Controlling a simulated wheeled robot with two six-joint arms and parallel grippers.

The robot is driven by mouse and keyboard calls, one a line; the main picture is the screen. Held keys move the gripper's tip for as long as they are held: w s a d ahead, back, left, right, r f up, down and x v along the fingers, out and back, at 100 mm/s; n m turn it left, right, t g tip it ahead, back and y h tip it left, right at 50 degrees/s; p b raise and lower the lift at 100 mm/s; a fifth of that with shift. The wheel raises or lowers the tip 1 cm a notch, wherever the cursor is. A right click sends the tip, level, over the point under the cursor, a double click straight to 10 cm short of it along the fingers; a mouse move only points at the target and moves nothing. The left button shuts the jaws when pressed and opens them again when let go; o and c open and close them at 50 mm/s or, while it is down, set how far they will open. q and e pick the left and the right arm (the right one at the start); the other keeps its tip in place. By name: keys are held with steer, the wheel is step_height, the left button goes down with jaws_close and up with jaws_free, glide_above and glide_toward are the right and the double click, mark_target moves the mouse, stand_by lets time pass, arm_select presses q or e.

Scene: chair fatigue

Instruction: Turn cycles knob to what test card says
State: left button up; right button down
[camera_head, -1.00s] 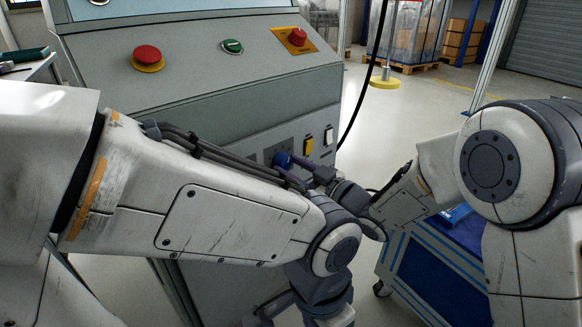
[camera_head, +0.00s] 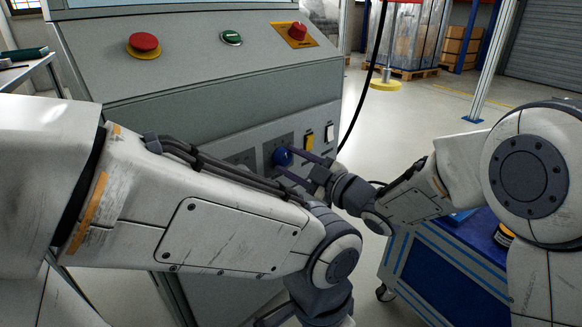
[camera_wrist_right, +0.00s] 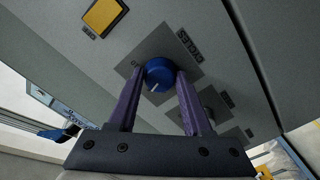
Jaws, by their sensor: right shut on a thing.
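The blue cycles knob (camera_head: 282,157) sits on a dark square plate on the machine's sloped front panel. My right gripper (camera_head: 285,160) reaches it from the right, one finger on either side. In the right wrist view, the purple fingers of the right gripper (camera_wrist_right: 160,76) are shut on the knob (camera_wrist_right: 158,72). A white pointer line on the knob points to the lower left of that picture. A "CYCLES" label (camera_wrist_right: 187,42) lies beside it; the scale marks are too small to read. My left arm crosses the foreground; its fingers are out of frame. I see no readable test card.
A yellow switch (camera_head: 309,141) and a white switch (camera_head: 329,133) are right of the knob. Above are a red mushroom button (camera_head: 145,46), a green button (camera_head: 231,38) and a red knob on an orange plate (camera_head: 296,32). A blue cart (camera_head: 440,275) stands at lower right.

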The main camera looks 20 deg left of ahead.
steer(key=shift+w+d+n, duration=0.15)
steer(key=shift+n, duration=0.45)
steer(key=shift+c, duration=1.7)
jaws_free()
